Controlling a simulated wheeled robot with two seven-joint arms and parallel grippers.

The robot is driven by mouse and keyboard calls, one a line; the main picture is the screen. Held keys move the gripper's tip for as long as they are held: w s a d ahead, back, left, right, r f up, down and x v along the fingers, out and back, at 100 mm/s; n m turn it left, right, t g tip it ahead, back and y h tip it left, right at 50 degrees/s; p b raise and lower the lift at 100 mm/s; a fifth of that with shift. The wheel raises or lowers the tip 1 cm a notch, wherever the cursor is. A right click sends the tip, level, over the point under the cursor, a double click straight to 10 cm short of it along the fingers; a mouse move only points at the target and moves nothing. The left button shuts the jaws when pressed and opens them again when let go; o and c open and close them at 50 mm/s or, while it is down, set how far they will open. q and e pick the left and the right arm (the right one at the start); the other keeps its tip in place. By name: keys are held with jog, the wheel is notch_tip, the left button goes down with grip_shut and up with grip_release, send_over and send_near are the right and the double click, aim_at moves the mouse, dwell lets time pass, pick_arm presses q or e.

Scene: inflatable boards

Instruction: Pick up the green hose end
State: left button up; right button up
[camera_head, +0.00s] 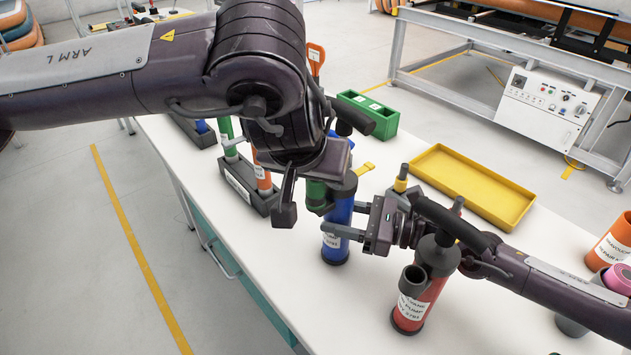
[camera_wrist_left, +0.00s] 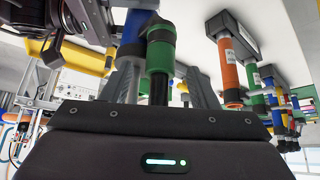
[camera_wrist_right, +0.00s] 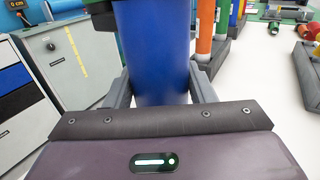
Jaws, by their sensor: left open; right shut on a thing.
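The green hose end (camera_wrist_left: 160,55) stands between the two spread fingers of my left gripper (camera_wrist_left: 163,80) in the left wrist view; a black piece continues below it. In the head view the green hose end (camera_head: 316,194) shows beside the upper part of the blue pump (camera_head: 338,215), partly behind my left wrist. My left gripper is open around it; contact cannot be told. My right gripper (camera_head: 343,220) is shut on the blue pump, which stands upright on the table. The blue pump fills the middle of the right wrist view (camera_wrist_right: 153,50).
A red pump (camera_head: 413,300) stands close to my right wrist. A dark rack (camera_head: 240,180) with colored tubes lies left of the blue pump. A yellow tray (camera_head: 474,186) and a green box (camera_head: 369,114) sit farther back on the white table (camera_head: 300,300).

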pick_arm(q)
jog(key=c, duration=1)
notch_tip(320, 180, up, 18)
jog(key=shift+r, duration=0.1)
jog(key=shift+c, duration=0.2)
pick_arm(e)
jog(key=o, duration=1.3)
